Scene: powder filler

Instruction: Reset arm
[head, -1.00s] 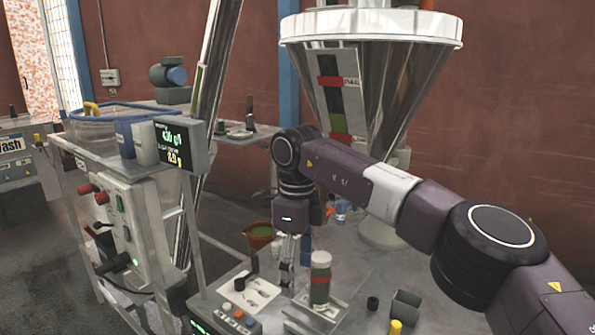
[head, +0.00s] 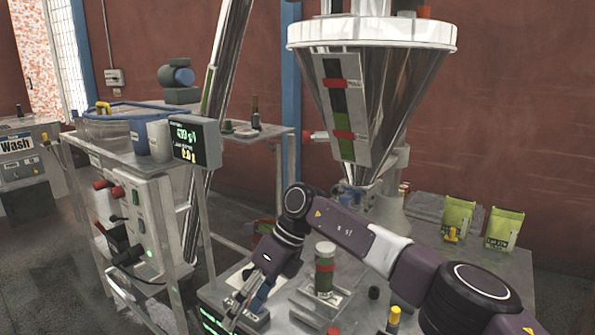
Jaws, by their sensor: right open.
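My right gripper (head: 236,306) hangs at the lower middle of the head view, at the end of my purple arm, which comes in from the right. It points down over the control panel (head: 258,318) at the table's front left. Its fingers are thin and partly lost against the panel; it is open and I see nothing held in it. A grey-green jar with a red band (head: 325,270) stands upright just right of the gripper, apart from it. My left gripper is not in view.
The steel filler hopper (head: 385,95) stands behind my arm. Two green pouches (head: 457,216) stand on the table (head: 500,268) at the right. A yellow-topped item (head: 393,320) and a small black cap (head: 374,292) lie near the front. A weight display (head: 196,142) is at the left.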

